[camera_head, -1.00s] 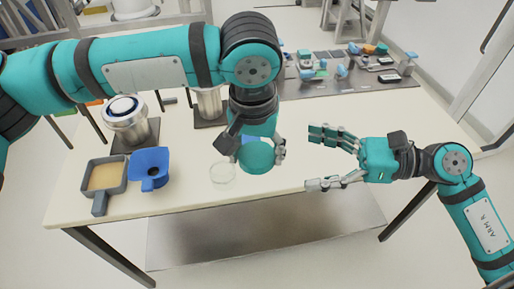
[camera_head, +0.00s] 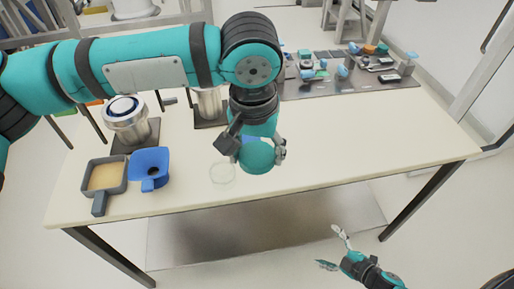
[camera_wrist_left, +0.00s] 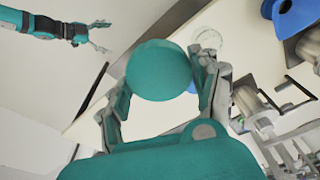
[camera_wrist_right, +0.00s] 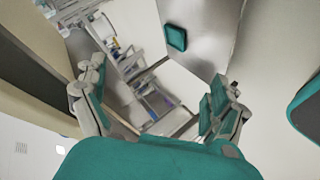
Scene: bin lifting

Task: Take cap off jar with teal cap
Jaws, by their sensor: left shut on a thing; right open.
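The round teal cap (camera_head: 257,157) is between the fingers of my left gripper (camera_head: 262,150), which is shut on it near the table's front edge. The cap also fills the space between the fingertips in the left wrist view (camera_wrist_left: 158,70). A clear round glass piece (camera_head: 222,173) stands on the table just left of the cap. It shows in the left wrist view too (camera_wrist_left: 208,38). My right gripper (camera_head: 333,247) is open and empty, low in front of the table; its spread fingers show in the right wrist view (camera_wrist_right: 160,100).
A blue funnel-like holder (camera_head: 150,168) and a grey square pan (camera_head: 104,177) stand at the table's left. Metal canisters (camera_head: 130,128) stand behind them. A dark mat (camera_head: 300,88) with small parts lies at the back right. The front right of the table (camera_head: 380,145) is clear.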

